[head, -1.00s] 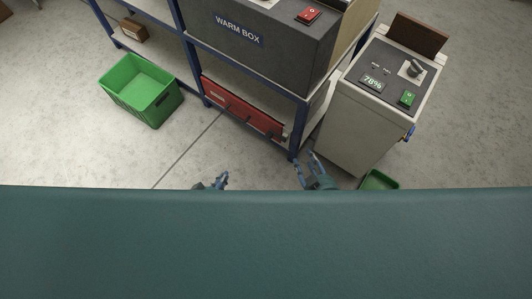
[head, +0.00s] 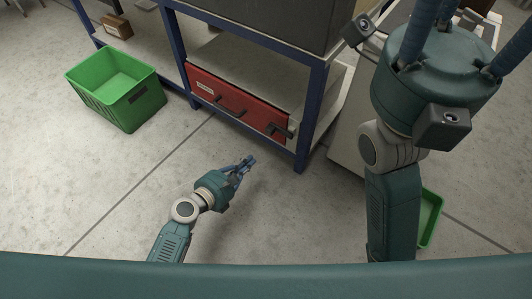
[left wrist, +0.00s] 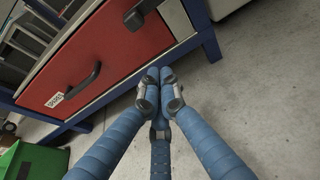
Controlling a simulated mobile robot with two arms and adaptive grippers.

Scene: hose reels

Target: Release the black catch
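A red drawer front (head: 218,92) sits low in the blue-framed rack. It carries a dark bar handle (head: 231,108) in the middle and a black piece, seemingly the black catch (head: 275,129), near its right end. In the left wrist view the handle (left wrist: 77,82) and the black catch (left wrist: 140,12) stand out from the red face. My left gripper (head: 247,162) is in front of and below the drawer, apart from it. Its fingertips (left wrist: 159,76) are together with nothing seen between them. My right gripper (head: 455,28) is raised at upper right, blue fingers spread and empty, tips partly cut off.
A green crate (head: 118,90) stands on the floor at left, and a second green bin (head: 430,218) is partly hidden behind my right arm. The rack's blue post (head: 309,118) rises right of the drawer. My right arm hides much of a pale cabinet. Floor before the drawer is clear.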

